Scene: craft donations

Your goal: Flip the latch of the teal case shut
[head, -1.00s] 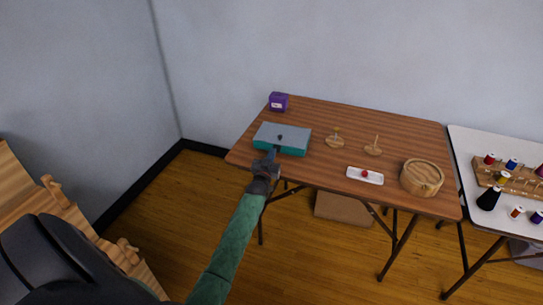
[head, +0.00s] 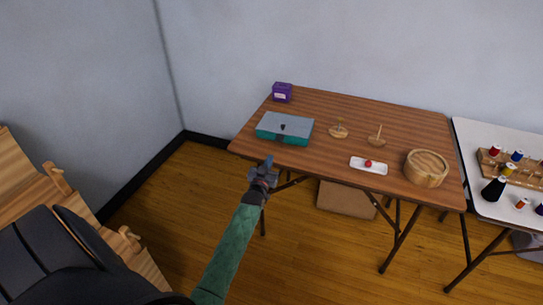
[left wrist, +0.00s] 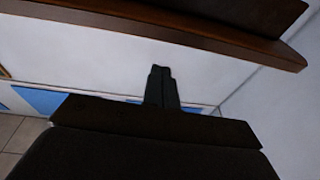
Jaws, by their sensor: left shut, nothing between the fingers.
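The teal case (head: 270,135) sits near the left end of the wooden table, with a grey lid on top and teal sides. Its lid looks down. A small dark piece (head: 283,127) shows at the lid's front middle; it is too small to tell whether it is the latch or how it lies. My left gripper (head: 268,161) is shut and empty, in front of the table's front edge and apart from the case. The left wrist view shows its fingers (left wrist: 162,87) together, with no case in sight. My right gripper is not in view.
A white table with spools is at right. The floor before the table is open.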

